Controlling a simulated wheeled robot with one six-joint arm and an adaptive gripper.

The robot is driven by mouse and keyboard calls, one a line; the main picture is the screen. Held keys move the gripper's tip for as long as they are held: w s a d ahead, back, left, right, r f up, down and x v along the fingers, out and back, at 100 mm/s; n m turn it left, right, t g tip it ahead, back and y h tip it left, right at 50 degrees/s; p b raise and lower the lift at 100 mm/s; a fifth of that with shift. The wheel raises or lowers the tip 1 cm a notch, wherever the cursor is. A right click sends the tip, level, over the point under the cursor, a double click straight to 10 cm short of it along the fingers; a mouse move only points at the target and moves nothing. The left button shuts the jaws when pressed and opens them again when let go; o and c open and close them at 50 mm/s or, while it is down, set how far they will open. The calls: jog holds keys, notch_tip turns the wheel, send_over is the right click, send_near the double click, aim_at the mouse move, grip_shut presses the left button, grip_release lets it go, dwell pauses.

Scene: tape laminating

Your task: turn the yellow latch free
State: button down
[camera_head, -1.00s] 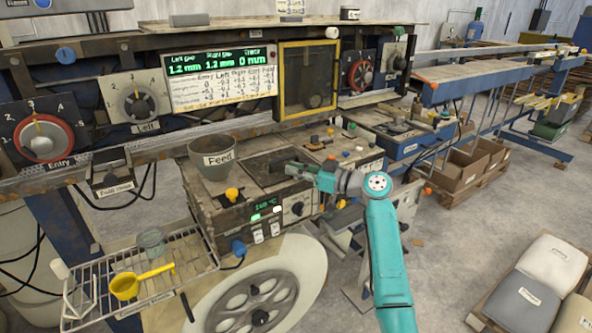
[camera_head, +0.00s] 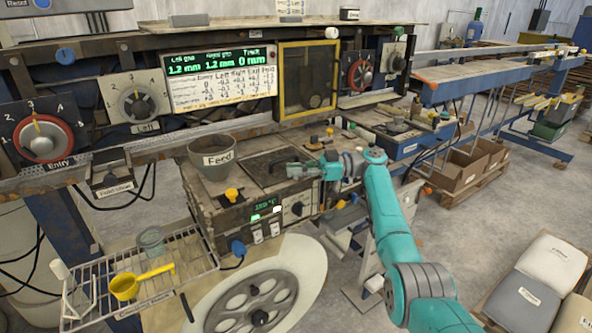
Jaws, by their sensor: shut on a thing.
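A small yellow latch (camera_head: 232,194) shows as a knob at the front left corner of the bench unit, below the grey Feed bowl (camera_head: 212,160). My gripper (camera_head: 287,169) is to the right of it, apart from it, low over the right side of the dark plate (camera_head: 262,165) on top of the unit. Its dark fingers point left and are shut on a small dark thing, mostly hidden by the fingers. I cannot tell what this thing is.
A display panel (camera_head: 220,75) and a yellow-framed window (camera_head: 307,82) stand behind. Small knobs and tools lie right of my gripper. A wire rack (camera_head: 195,262) with a yellow scoop (camera_head: 125,286) juts out front left. A large wheel (camera_head: 250,305) sits below.

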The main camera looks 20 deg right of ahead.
jog(key=shift+f+n+g, duration=0.15)
jog(key=shift+n+g, duration=0.15)
jog(key=shift+g, duration=0.2)
jog(key=c, duration=1.2)
grip_release()
jog(key=shift+r, duration=0.2)
notch_tip(320, 180, up, 10)
jog(key=shift+f, duration=0.15)
